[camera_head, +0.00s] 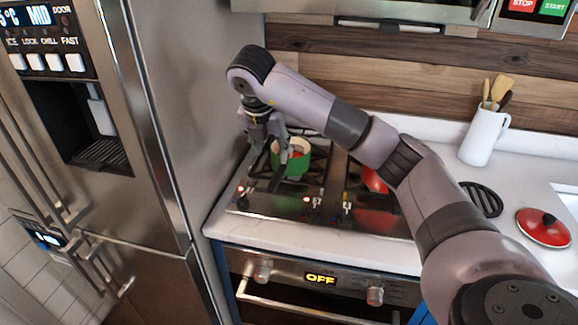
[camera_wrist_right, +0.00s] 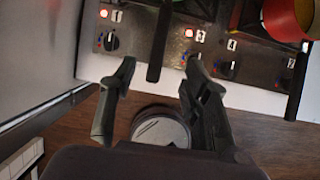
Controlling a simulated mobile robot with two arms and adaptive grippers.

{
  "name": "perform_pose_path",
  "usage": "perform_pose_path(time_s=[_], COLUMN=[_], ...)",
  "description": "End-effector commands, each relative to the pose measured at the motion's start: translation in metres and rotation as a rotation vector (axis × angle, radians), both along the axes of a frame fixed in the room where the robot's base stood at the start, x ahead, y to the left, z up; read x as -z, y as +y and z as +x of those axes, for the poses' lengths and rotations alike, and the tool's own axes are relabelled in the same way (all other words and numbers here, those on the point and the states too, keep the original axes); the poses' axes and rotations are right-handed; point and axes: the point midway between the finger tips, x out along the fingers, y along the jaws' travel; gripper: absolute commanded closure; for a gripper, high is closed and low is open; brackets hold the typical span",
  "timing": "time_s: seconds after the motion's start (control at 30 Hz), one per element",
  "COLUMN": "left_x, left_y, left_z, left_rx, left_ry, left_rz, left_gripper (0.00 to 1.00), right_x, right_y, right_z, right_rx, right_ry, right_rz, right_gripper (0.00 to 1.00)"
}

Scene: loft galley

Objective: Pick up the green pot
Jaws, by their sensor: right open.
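The green pot (camera_head: 293,160) stands on the left part of the hob, with a pale rim and something red inside. A dark bar (camera_head: 278,178) at its front left looks like its handle. My right gripper (camera_head: 267,143) hangs at the pot's left, partly covering it. In the wrist view my right gripper (camera_wrist_right: 158,82) has its fingers spread with nothing held between them. A dark bar (camera_wrist_right: 160,45) shows above the fingertips there; I cannot tell whether it touches them. Part of a round, coloured pot is cut off at the top right of that view. My left gripper is out of view.
A red pot (camera_head: 374,180) sits partly behind my right arm. The fridge (camera_head: 185,110) stands close on the left. A red lid (camera_head: 543,227), a dark trivet (camera_head: 482,199) and a utensil jug (camera_head: 483,136) are on the right counter. Knobs line the hob's front.

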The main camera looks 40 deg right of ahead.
Motion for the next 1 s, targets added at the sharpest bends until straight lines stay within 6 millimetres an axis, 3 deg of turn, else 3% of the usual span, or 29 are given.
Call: perform_pose_path(time_s=[0.17, 0.4, 0.67, 0.8, 1.0], left_x=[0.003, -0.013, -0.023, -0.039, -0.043], left_y=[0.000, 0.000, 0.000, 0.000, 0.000], left_z=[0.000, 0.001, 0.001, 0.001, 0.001], left_rx=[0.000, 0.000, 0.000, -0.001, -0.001], left_ry=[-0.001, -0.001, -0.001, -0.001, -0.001], left_rz=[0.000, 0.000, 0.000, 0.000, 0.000], left_gripper=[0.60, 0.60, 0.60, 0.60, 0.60], right_x=[0.034, 0.068, 0.085, 0.104, 0.126], right_y=[-0.009, -0.021, -0.026, -0.030, -0.036], right_z=[0.007, 0.018, 0.022, 0.024, 0.030], right_rx=[0.000, -0.001, -0.001, -0.002, -0.003], right_ry=[0.007, 0.003, 0.004, 0.006, 0.002], right_rz=[0.003, 0.001, 0.002, 0.001, 0.002], right_gripper=[0.57, 0.57, 0.57, 0.57, 0.57])
